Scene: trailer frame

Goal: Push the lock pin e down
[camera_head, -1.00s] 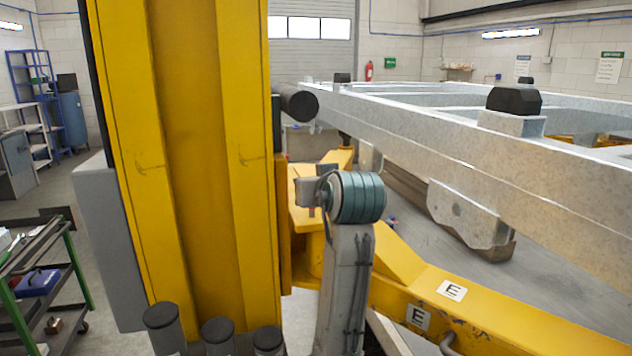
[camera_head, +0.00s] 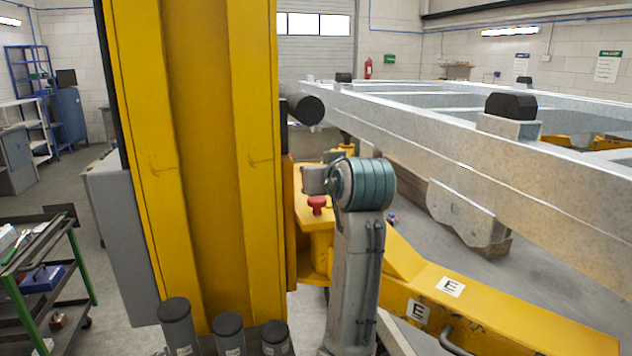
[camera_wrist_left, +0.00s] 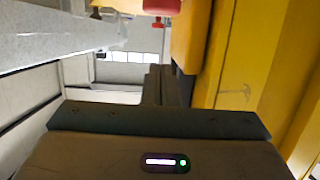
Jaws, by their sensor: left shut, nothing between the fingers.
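A red-topped lock pin (camera_head: 317,204) stands upright on a yellow bracket beside the yellow column, just left of my arm's teal joint in the head view. I take it for lock pin e, since E labels (camera_head: 450,287) sit on the yellow arm nearby. In the left wrist view, a large red knob (camera_wrist_left: 162,6) is cut off by the top edge. A smaller red knob (camera_wrist_left: 158,25) shows just below it. My left gripper (camera_wrist_left: 166,78) is shut and empty, with a visible gap to the knobs. In the head view its fingers cannot be made out. My right gripper is out of view.
The tall yellow column (camera_head: 205,150) stands close on the left. The grey trailer frame (camera_head: 450,150) runs along the right, with black-capped blocks on it. A black round bar end (camera_head: 308,108) sticks out beside the column. A tool cart (camera_head: 45,270) stands at the far left.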

